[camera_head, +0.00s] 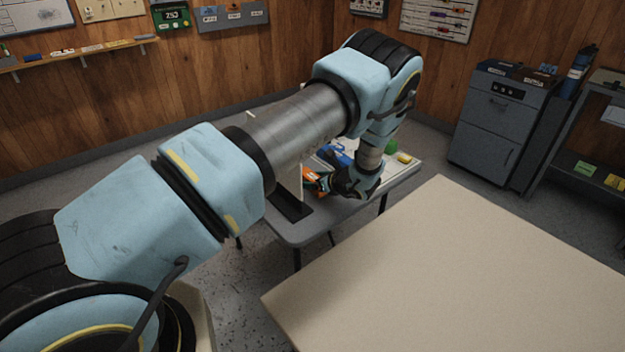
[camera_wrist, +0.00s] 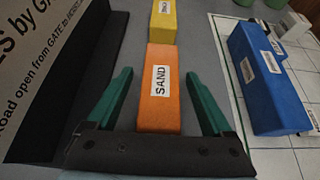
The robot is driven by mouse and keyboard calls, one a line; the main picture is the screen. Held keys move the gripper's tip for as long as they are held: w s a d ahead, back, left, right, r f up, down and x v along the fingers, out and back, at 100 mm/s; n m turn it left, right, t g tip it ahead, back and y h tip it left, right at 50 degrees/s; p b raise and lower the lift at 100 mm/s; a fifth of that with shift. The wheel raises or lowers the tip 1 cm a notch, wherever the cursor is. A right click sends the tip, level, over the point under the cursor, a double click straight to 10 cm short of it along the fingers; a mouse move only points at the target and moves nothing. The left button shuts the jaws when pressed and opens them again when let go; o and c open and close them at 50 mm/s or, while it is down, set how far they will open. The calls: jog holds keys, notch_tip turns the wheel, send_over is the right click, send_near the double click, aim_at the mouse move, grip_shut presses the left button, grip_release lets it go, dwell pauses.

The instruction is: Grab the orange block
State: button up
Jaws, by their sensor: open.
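The orange block (camera_wrist: 158,110), with a white label reading SAND, lies in the middle of the wrist view. My gripper (camera_wrist: 155,90) is open, with one green finger on each side of the block. The near end of the block is hidden by the dark gripper body. In the head view a bit of the orange block (camera_head: 310,178) shows beside my gripper (camera_head: 325,181) over the grey table.
A yellow block (camera_wrist: 163,22) stands just beyond the orange one. A blue block (camera_wrist: 268,80) lies to the right on a white gridded board. A dark-based sign (camera_wrist: 60,85) stands close on the left. In the head view, a large beige table (camera_head: 470,270) is bare.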

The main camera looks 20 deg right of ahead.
grip_shut()
dwell(0.7)
